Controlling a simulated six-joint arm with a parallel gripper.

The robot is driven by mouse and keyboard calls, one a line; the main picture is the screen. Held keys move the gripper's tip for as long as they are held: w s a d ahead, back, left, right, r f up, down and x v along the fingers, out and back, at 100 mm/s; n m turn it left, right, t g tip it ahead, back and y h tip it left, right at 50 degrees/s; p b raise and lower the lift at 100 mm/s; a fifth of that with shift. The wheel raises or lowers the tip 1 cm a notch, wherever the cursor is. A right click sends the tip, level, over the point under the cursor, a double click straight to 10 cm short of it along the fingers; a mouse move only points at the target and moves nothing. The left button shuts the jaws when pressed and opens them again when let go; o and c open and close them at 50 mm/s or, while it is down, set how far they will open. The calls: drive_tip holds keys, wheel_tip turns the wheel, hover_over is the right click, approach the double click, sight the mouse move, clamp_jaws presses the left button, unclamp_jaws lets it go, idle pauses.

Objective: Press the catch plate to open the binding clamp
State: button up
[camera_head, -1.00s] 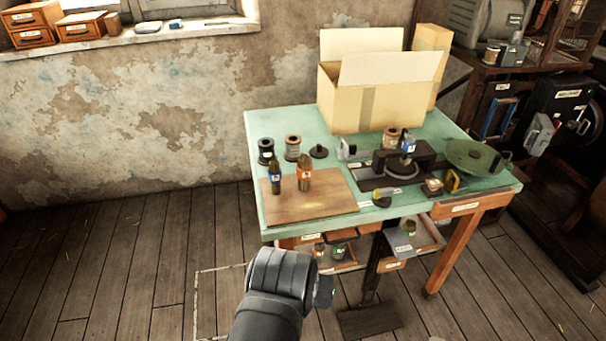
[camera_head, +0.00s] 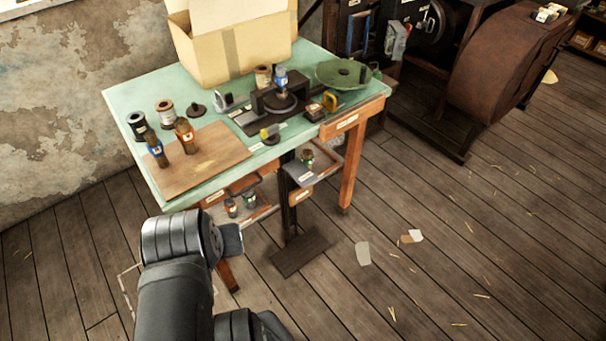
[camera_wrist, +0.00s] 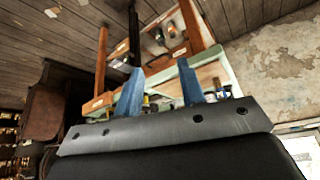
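A black clamp-like device (camera_head: 275,104) stands on the green table, with a blue-labelled bottle (camera_head: 281,80) at it. A dark flat plate (camera_head: 301,254) lies low at the floor under the table, at the foot of a dark upright post (camera_head: 287,190). It looks like a pedal; I cannot tell whether it is the catch plate. My gripper (camera_head: 232,240) is in front of the table, left of the dark plate and apart from it, its fingers hardly visible. In the wrist view my gripper (camera_wrist: 161,68) shows two blue fingers spread apart with nothing held.
The green table (camera_head: 130,92) carries a wooden board (camera_head: 215,170) with two bottles, spools, a green disc (camera_head: 343,72) and a cardboard box (camera_head: 235,50). Open trays with jars hang below it.

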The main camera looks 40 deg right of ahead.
drive_tip(key=c, duration=0.6)
drive_tip(key=shift+w+d+r, duration=0.15)
drive_tip(key=shift+w+r, duration=0.05)
drive_tip(key=shift+w, duration=0.05)
clamp_jaws()
drive_tip(key=w+d+r+n+g+y, duration=0.1)
drive_tip(key=w+d+n, duration=0.2)
drive_tip(key=w+d, duration=1.3)
drive_tip(key=w+d+f+n, duration=0.1)
drive_tip(key=d+f, duration=0.7)
drive_tip(key=d, duration=0.3)
drive_tip(key=w+d+f+y, duration=0.1)
drive_tip(key=w+d+f, duration=0.1)
drive_tip(key=d+f, duration=0.6)
drive_tip(key=d, duration=0.4)
drive_tip(key=shift+f+n+g, duration=0.3)
drive_tip(key=shift+f+n, duration=0.05)
drive_tip(key=shift+n, duration=0.05)
